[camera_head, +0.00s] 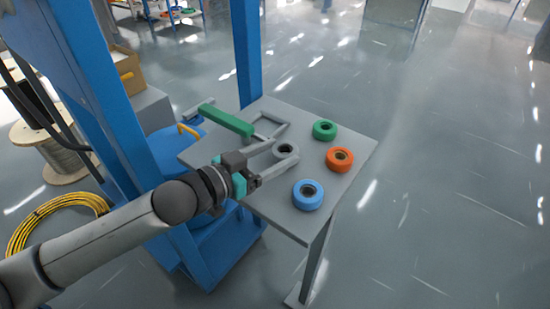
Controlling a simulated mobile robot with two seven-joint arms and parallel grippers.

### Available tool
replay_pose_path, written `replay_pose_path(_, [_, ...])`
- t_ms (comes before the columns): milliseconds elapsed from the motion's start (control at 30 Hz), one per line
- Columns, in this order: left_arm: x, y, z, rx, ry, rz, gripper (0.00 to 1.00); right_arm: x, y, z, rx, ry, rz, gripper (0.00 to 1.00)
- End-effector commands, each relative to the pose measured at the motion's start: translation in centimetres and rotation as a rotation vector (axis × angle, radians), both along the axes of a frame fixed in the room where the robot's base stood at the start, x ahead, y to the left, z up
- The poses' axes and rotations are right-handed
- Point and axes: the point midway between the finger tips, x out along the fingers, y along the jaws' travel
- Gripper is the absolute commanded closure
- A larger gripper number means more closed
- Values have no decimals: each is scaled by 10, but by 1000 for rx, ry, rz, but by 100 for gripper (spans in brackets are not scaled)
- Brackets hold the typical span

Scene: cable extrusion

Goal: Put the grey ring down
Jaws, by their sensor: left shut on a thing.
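The grey ring (285,149) is at my left gripper's fingertips, over the grey table (345,185). My left gripper (283,153) reaches in from the left, with its fingers closed on the ring's sides. I cannot tell whether the ring touches the tabletop. A green ring (325,130), an orange ring (339,158) and a blue ring (308,194) lie on the table to the right of the grey one. My right gripper is out of view.
A grey square frame (268,120) and a green bar (226,120) are at the table's back left. A blue post (246,55) rises behind it. A cable spool (52,150) and a yellow cable coil (55,215) are on the floor at left. Open floor lies right.

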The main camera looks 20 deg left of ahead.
Motion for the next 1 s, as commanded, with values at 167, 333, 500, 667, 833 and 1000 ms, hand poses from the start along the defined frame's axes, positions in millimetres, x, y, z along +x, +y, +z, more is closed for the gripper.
replay_pose_path(167, [0, 0, -4, -1, -1, 0, 88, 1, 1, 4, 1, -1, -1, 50])
replay_pose_path(333, [0, 0, -4, -1, -1, 0, 88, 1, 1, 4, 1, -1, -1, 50])
replay_pose_path(500, [0, 0, -7, 0, 0, 1, 88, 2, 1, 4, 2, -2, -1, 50])
replay_pose_path(667, [0, 0, -7, 0, 0, 0, 15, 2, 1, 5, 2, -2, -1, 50])
replay_pose_path(833, [0, 0, -7, 0, 0, 0, 3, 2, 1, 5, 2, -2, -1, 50])
replay_pose_path(1000, [0, 0, -6, 1, -1, 0, 3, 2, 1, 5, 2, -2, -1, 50])
